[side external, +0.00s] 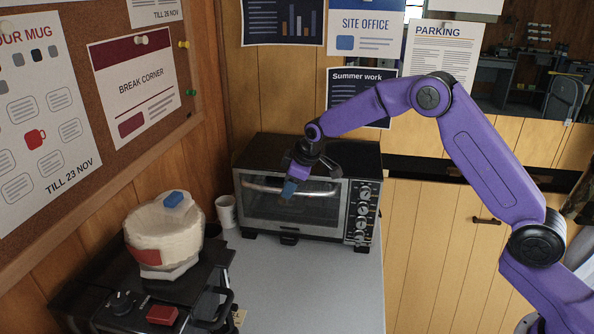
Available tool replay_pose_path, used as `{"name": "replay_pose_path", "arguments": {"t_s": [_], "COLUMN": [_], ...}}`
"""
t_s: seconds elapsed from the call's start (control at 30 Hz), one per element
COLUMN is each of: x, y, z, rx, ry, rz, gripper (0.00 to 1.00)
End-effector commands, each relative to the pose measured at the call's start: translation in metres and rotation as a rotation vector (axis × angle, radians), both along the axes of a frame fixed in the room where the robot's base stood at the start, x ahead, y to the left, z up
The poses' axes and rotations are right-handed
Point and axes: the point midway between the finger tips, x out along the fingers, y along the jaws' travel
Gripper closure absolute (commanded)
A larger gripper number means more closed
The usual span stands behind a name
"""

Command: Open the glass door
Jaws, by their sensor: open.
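A toaster oven (308,147) with a dark top and a silver front stands at the back of the grey worktop. Its glass door (268,208) looks closed, with a pale bar handle (260,187) across the top. My gripper (296,182) is in front of the upper door, at the right half of the handle, and covers part of it. The gripper is open. I cannot tell from this view whether the fingers touch the handle or are around it. Several knobs (363,212) run down the oven's right side.
A white mug (226,211) stands close to the oven's left side. A black appliance (150,295) with a cream, blue-topped object (165,228) on it fills the front left. The grey worktop (310,285) in front of the oven is clear. Wooden walls stand left and behind.

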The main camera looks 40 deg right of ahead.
Motion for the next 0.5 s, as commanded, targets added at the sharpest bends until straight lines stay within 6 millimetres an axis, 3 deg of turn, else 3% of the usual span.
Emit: {"name": "replay_pose_path", "arguments": {"t_s": [0.2, 0.5], "x": [-0.015, -0.024], "y": [-0.001, -0.003], "z": [0.033, 0.051], "rx": [0.0, -0.001], "ry": [-0.006, -0.004], "rz": [0.004, 0.004], "gripper": [0.57, 0.57]}}
